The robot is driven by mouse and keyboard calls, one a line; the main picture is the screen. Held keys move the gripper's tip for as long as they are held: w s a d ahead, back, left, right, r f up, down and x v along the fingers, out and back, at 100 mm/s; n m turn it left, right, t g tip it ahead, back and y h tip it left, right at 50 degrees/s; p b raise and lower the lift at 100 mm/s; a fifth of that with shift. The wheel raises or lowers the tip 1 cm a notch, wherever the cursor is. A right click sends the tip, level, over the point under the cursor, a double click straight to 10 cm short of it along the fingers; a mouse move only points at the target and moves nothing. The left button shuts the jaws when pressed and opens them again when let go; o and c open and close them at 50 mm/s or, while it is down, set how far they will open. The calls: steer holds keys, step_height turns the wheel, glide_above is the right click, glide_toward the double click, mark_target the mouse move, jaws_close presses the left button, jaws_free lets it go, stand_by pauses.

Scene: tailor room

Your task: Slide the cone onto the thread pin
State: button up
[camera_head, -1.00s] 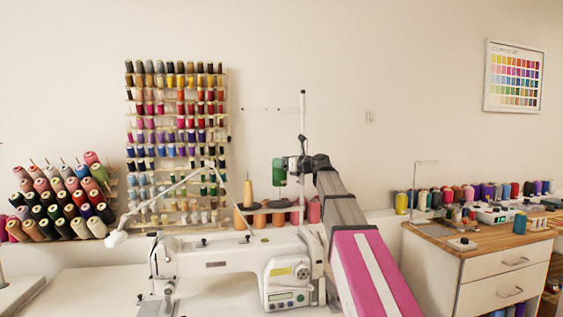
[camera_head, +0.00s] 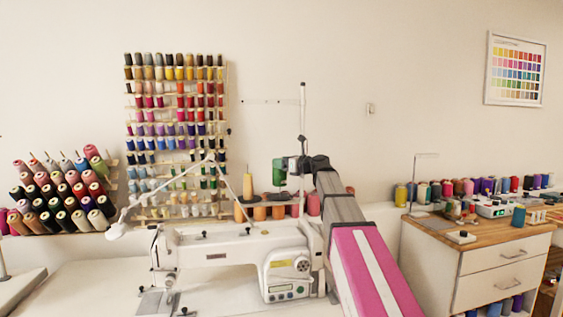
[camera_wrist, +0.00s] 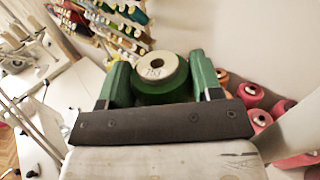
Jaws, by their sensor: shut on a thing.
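My gripper (camera_head: 289,165) is shut on a green thread cone (camera_head: 279,173) and holds it in the air above the sewing machine. In the wrist view the cone (camera_wrist: 160,90) sits upright between the two green fingers, its pale top with a dark central hole facing the camera. The head view shows a tall thin white rod (camera_head: 302,110) close to the right of the cone. A thin pale pin (camera_head: 248,186) stands to the left, apart from the cone. I cannot tell for certain which is the thread pin.
The white sewing machine (camera_head: 230,249) is below the cone. Orange and pink cones (camera_head: 277,212) stand in a row behind it. A spool rack (camera_head: 176,130) hangs on the wall, and a cone rack (camera_head: 60,195) is at left. A wooden-topped drawer cabinet (camera_head: 477,245) is at right.

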mark_target(282, 172)
steer(key=shift+f, duration=2.05)
steer(key=o, duration=1.1)
